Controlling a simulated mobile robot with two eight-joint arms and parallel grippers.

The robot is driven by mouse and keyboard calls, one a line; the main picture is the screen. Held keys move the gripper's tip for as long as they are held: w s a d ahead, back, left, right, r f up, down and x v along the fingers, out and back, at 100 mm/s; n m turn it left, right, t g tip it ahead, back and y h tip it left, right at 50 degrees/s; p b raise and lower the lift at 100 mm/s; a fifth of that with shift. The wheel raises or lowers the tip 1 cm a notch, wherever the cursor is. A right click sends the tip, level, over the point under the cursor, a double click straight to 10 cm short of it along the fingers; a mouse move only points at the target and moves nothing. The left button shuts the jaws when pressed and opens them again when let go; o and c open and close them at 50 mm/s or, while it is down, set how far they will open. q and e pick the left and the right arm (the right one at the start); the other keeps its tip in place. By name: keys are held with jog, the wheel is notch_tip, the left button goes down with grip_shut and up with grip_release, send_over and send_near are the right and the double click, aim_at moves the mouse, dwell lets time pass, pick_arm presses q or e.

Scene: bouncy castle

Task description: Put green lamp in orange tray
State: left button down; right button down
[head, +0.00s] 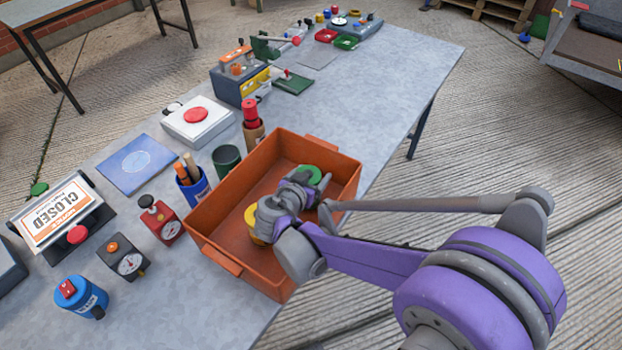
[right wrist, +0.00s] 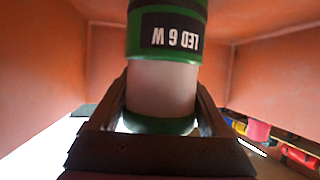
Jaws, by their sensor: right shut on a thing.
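The orange tray (head: 334,158) stands on the grey table, open at the top. My right gripper (head: 302,182) is down inside the tray, toward its far end. It is shut on the green lamp (head: 313,173), whose green top shows just past the fingers. In the right wrist view the lamp (right wrist: 162,88) stands between my two fingers, with a green band marked "LED 6 W", a pale middle and a green end. Orange tray walls surround it there. Whether the lamp touches the tray floor is hidden. My left gripper is not in view.
The table beyond the tray's far right is clear.

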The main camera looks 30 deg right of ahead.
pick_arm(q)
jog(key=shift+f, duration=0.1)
pick_arm(e)
jog(key=shift+f, duration=0.4)
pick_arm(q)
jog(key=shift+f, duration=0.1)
pick_arm(e)
jog(key=shift+f, duration=0.1)
grip_release()
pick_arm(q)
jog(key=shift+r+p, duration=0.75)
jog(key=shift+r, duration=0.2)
pick_arm(e)
jog(key=v, duration=1.2)
